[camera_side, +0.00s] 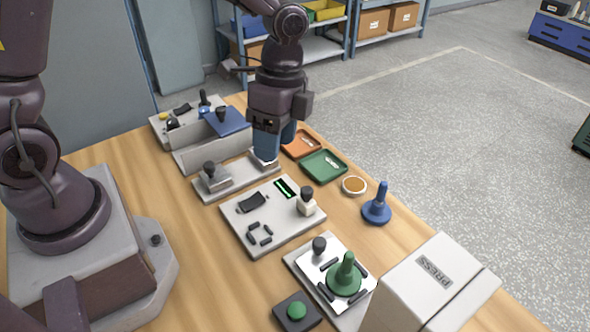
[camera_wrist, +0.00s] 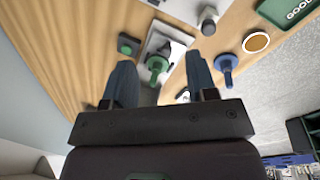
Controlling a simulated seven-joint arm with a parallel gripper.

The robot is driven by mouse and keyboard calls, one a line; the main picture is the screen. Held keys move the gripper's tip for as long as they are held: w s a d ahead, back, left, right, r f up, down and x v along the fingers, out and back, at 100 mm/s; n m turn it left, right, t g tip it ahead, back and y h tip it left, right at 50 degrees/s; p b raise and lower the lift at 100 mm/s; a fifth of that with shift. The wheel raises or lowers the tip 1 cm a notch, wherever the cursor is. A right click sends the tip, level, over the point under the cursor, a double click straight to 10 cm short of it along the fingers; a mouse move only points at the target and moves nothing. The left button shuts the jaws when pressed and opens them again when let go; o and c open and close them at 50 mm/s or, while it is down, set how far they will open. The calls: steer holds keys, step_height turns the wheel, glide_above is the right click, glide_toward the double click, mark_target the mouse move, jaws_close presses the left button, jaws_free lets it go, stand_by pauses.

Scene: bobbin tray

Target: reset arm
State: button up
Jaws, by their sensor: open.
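My gripper (camera_side: 270,142) hangs over the far left part of the bench, above the pale rail fixture, with its blue-grey fingers pointing down. In the wrist view my gripper (camera_wrist: 160,85) has its two fingers spread apart with nothing held between them. A green bobbin-like piece (camera_side: 346,276) with an upright stem stands on the white plate in front of the press; it also shows in the wrist view (camera_wrist: 156,66), beyond the fingers. A blue piece (camera_side: 377,208) of similar shape stands upright on bare wood; it also shows in the wrist view (camera_wrist: 226,68).
A white box marked PRESS (camera_side: 425,285) stands at the front right. A panel with a knob and green display (camera_side: 272,222) lies mid-bench. Green (camera_side: 340,176) and orange (camera_side: 290,150) trays and a round dish (camera_side: 354,185) line the far edge. A green button box (camera_side: 290,318) is at the front.

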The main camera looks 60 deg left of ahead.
steer(key=s+a+r+n+t, duration=0.3)
steer(key=s+r+n, duration=0.2)
steer(key=s+r, duration=0.1)
steer(key=s+a+r+n+t, duration=0.4)
steer(key=s+r+n, duration=0.2)
steer(key=r, duration=0.3)
steer(key=shift+n+t+y, duration=0.3)
steer(key=shift+y, duration=0.1)
